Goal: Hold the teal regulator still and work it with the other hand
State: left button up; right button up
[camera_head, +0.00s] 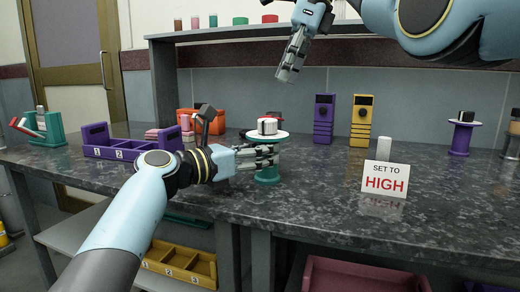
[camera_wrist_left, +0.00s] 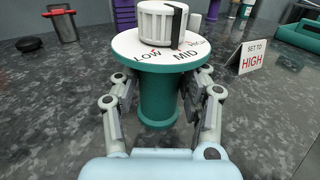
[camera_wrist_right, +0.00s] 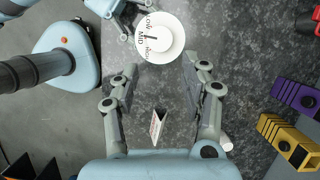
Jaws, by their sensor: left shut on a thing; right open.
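The teal regulator (camera_head: 267,172) stands upright on the counter, with a round white dial (camera_wrist_left: 130,45) marked LOW, MID and HIGH. On top is a white ribbed knob (camera_wrist_left: 155,22) with a black pointer, which points at about MID. My left gripper (camera_head: 275,157) is shut around the teal stem, below the dial; the stem shows between its fingers in the left wrist view (camera_wrist_left: 158,105). My right gripper (camera_head: 287,76) is open and empty, above the counter and apart from the knob. A sign (camera_head: 385,179) reading SET TO HIGH stands right of the regulator.
A purple regulator-like stand (camera_head: 460,138) is at the right. Purple (camera_head: 323,120) and yellow (camera_head: 361,122) boxes stand at the back, with a small white cylinder (camera_head: 384,146) behind the sign. A purple tray (camera_head: 110,152) lies left. A shelf (camera_head: 230,31) runs above.

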jog(key=shift+o, duration=1.4)
jog(key=shift+w+a+n, duration=0.1)
jog(key=shift+w+n, duration=0.05)
jog(key=shift+n, duration=0.65)
jog(key=w+a+r+n+t+y, duration=0.2)
jog(key=r+n+y, duration=0.15)
jog(key=n, duration=0.55)
jog(key=w+a+r+n+t+y, duration=0.25)
jog(key=r+n, duration=0.25)
jog(key=n, duration=0.4)
jog(key=s+d+f+n+t+y, duration=0.35)
jog(key=d+n+y, duration=0.3)
jog(key=n, duration=0.65)
send_near(276, 122)
jog(key=r, duration=0.1)
jog(key=shift+m+h, duration=0.3)
jog(key=shift+h, duration=0.05)
jog(key=x, duration=1.1)
jog(key=shift+f, duration=0.25)
jog(key=shift+w+a, duration=0.35)
jog(key=shift+a, duration=0.25)
